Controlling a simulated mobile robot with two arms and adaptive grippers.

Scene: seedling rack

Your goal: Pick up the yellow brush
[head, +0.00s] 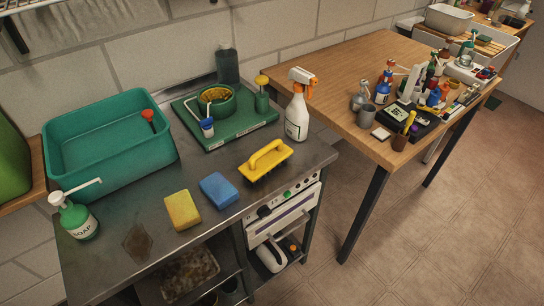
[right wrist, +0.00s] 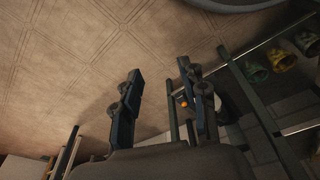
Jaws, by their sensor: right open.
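The yellow brush (head: 265,161) lies on the metal counter (head: 232,218) near its right front edge. It has an arched yellow handle on top and dark bristles below. In the right wrist view my right gripper (right wrist: 158,82) is open and empty, with its two dark fingers apart over the tiled floor. The brush does not show in that view. Neither gripper shows in the head view.
A blue sponge (head: 219,190) and a yellow sponge (head: 183,210) lie left of the brush. A white spray bottle (head: 297,115) stands behind it. A green tub (head: 108,150), a green tray (head: 222,132) and a soap bottle (head: 75,215) are also on the counter. A wooden table (head: 350,68) is at right.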

